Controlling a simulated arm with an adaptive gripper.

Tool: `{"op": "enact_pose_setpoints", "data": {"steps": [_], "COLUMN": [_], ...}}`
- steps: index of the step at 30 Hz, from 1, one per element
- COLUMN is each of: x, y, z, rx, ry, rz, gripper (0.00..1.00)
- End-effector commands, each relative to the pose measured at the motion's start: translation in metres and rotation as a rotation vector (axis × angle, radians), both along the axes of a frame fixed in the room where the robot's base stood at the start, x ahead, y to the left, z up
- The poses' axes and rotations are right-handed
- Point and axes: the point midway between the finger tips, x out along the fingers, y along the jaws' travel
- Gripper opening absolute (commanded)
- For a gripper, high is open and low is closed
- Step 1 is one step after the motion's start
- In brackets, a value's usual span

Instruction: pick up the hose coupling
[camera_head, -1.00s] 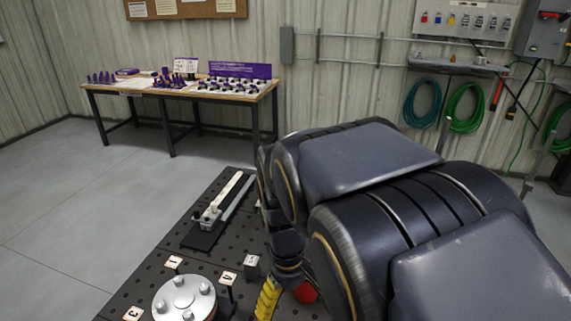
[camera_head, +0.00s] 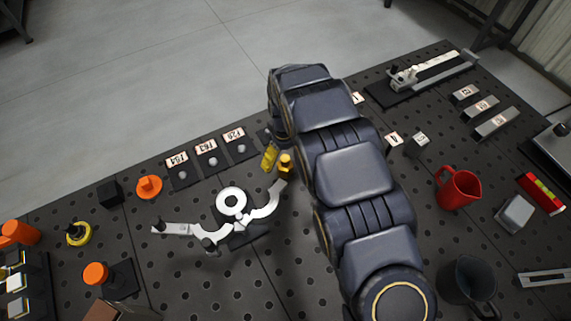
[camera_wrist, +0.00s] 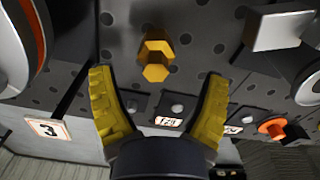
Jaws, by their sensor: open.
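The hose coupling is probably the small brass-yellow piece with hex ends (camera_head: 286,166) on the black perforated table, right of the white curved fixture. In the wrist view the coupling (camera_wrist: 155,58) lies ahead of my gripper (camera_wrist: 158,80), roughly centred between the fingertips and a little beyond them. The two yellow fingers are spread wide with nothing between them. In the head view my gripper (camera_head: 270,158) shows just left of the coupling, partly hidden by my arm. I see no contact with the coupling.
A white curved fixture with a ring (camera_head: 232,202) stands left of the coupling. Several labelled black plates (camera_head: 207,155) line the table edge behind it. An orange knob (camera_head: 149,186) is farther left. A red jug (camera_head: 458,189) and a dark pitcher (camera_head: 468,280) stand right of my arm.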

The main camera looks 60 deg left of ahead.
Motion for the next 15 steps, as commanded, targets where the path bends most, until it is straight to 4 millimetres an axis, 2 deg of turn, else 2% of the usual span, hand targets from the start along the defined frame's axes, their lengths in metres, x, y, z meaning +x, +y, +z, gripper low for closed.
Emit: {"op": "enact_pose_setpoints", "data": {"steps": [9, 15], "x": [0.003, 0.004], "y": [0.001, 0.002], "z": [-0.042, -0.049], "rx": [-0.002, 0.003], "ry": [0.001, -0.002], "rz": [0.0, -0.001], "gripper": [0.76, 0.76]}}
